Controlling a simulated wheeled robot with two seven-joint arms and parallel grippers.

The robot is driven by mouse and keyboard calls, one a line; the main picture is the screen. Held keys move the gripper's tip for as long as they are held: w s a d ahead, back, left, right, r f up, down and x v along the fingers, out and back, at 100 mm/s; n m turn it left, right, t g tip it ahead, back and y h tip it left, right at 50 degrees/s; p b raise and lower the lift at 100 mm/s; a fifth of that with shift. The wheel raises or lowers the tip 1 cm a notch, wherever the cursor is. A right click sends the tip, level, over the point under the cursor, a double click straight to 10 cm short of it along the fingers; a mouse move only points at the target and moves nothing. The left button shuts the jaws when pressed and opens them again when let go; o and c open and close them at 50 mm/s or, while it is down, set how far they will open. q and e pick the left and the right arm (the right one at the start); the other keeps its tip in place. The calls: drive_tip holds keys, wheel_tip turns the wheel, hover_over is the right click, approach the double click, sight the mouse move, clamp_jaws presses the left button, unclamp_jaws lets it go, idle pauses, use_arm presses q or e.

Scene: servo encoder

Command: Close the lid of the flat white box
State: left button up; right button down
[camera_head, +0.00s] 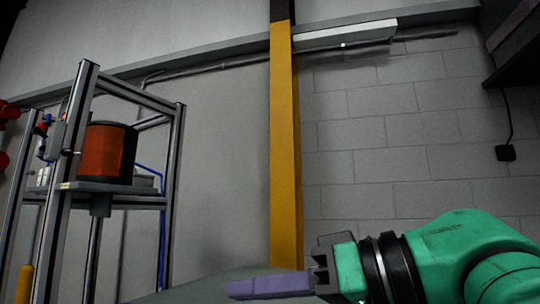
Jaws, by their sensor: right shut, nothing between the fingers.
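The flat white box and its lid do not show in the head view. My right gripper (236,289) is low in the picture, right of centre, at the end of my green arm. Its purple fingers point left and are shut with nothing between them. My left gripper is not in view.
A metal frame (77,150) with an orange-brown cylinder (108,152) on its shelf stands at the left. A yellow post (284,150) rises in front of the grey wall (390,130). A dark greenish surface (205,287) shows at the bottom, behind my right fingers.

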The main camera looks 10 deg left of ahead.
wheel_tip(320, 180, up, 19)
drive_tip(key=p, duration=0.3)
drive_tip(key=shift+r, duration=0.15)
